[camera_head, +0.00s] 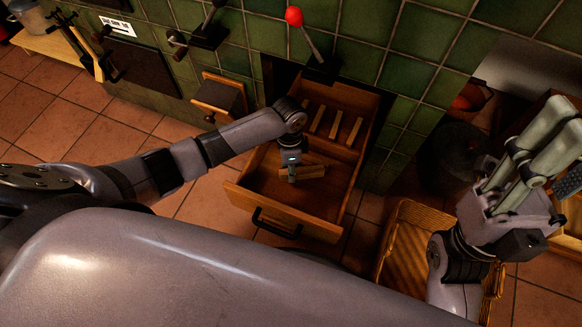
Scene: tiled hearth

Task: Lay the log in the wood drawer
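The wood drawer (245,192) is pulled open below the green tiled wall, with a black handle on its front.
A wicker basket (408,240) stands on the floor right of the drawer. A red-knobbed lever (305,32) rises above the drawer. A small wooden flap (219,97) juts out to its left. Fire tools (88,52) hang at the far left. The tiled floor at left is clear.

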